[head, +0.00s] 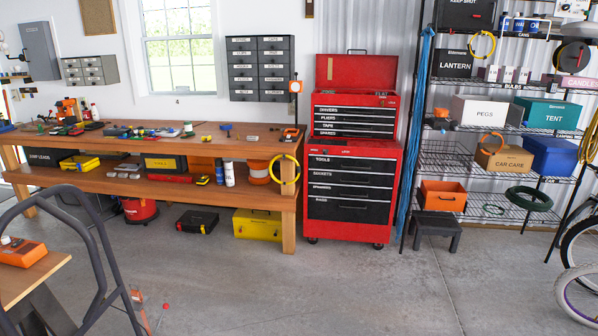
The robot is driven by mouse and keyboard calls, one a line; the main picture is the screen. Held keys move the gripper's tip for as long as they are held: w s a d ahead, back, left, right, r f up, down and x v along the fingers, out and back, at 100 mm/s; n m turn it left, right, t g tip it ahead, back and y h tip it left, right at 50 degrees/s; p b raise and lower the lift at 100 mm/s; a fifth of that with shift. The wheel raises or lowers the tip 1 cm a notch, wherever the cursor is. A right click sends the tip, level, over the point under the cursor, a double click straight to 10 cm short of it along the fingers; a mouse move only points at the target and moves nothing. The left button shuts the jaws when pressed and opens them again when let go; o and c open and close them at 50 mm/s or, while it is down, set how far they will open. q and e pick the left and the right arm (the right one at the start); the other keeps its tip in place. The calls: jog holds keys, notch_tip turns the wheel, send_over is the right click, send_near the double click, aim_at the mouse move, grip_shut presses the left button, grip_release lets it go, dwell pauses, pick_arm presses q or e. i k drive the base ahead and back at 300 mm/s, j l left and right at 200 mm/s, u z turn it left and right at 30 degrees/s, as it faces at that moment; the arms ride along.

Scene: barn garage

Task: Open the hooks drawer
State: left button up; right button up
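No drawer label that I can read says hooks. A dark grey cabinet of small labelled drawers (259,69) hangs on the wall right of the window, and a smaller grey drawer unit (90,70) hangs left of it. Their labels are too small to read, and their drawers look shut. A red tool chest (394,180) stands beside the bench with its top lid raised. Its black drawers look shut; labels such as drivers, pliers, tools and sockets show, while the lowest ones are blurred. Neither of my grippers is in view.
A wooden workbench (225,187) with tools on top stands below the wall cabinets. Wire shelves (440,160), a black stool (436,224) and a bicycle wheel (577,300) are at right. A dark tubular frame (95,235) blocks the near left. The middle floor is clear.

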aim_at(234, 70)
jog(key=i+u, duration=0.1)
jog(key=i, duration=1.55)
jog(key=i+u, duration=0.15)
jog(key=i, duration=0.4)
jog(key=i+l+u, duration=0.15)
jog(key=i, duration=0.4)
jog(key=i+l+u, duration=0.1)
jog(key=i+l, duration=0.15)
jog(key=i, duration=0.3)
jog(key=i+j, duration=0.2)
jog(key=i, duration=0.15)
jog(key=i+j, duration=0.15)
jog(key=i, duration=0.2)
jog(key=i+j, duration=0.2)
jog(key=i, duration=0.15)
jog(key=i+j+z, duration=0.1)
jog(key=j, duration=0.15)
jog(key=i+j+z, duration=0.1)
jog(key=i+j, duration=0.05)
jog(key=j, duration=0.1)
